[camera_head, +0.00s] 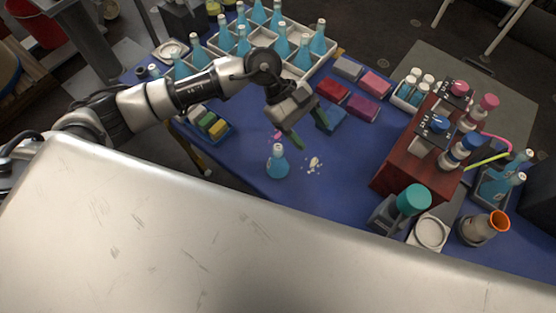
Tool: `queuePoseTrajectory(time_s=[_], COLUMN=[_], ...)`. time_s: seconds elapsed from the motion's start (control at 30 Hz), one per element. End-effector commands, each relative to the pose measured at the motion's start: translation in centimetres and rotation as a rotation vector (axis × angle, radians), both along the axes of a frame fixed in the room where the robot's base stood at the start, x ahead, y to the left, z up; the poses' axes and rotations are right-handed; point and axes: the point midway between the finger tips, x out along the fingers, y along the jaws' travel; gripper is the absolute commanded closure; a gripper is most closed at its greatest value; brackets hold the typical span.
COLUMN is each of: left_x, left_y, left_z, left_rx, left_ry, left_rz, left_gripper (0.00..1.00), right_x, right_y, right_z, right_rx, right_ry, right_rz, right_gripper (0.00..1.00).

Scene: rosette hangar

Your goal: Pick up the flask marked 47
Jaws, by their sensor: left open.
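A flask of blue liquid (277,165) with a pale cap stands upright alone on the blue tabletop, below my left gripper in the picture. Several similar flasks (242,44) stand in a pale divided tray at the back. Two more blue flasks (495,182) stand in a holder at the right. No number 47 is legible on any flask. My left gripper (311,130) reaches over the table from the left. Its fingers are apart and point down, above and right of the lone flask, with nothing between them that I can make out. My right gripper does not show.
Pale crumbs (313,164) lie beside the lone flask. Red and purple boxes (348,98) lie behind it. The blue table's middle (335,190) is clear.

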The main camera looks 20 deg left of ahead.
Motion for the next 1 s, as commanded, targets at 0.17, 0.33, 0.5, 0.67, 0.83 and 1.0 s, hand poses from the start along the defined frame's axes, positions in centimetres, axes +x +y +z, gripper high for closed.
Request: queuePoseTrajectory(time_s=[0.17, 0.33, 0.5, 0.67, 0.83, 1.0], left_x=[1.8, 2.1, 1.2, 0.7, 0.1, -1.1], left_y=[7.0, 9.2, 8.6, 8.0, 7.5, 6.6], left_z=[-1.7, -2.5, -5.0, -6.7, -7.7, -9.9], left_rx=[0.335, 0.444, 0.447, 0.444, 0.444, 0.443], left_ry=[-0.118, -0.130, -0.129, -0.131, -0.129, -0.128], left_rz=[-0.214, -0.282, -0.287, -0.284, -0.285, -0.284], left_gripper=[0.37, 0.37, 0.37, 0.37, 0.37, 0.37], right_x=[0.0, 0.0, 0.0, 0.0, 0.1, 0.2], right_y=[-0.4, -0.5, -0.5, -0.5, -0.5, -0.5], right_z=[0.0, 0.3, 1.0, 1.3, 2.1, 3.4], right_rx=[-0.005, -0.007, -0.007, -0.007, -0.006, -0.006], right_ry=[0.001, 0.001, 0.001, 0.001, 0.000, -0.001], right_rz=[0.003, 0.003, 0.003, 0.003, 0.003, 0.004], right_gripper=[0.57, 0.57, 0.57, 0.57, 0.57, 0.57])
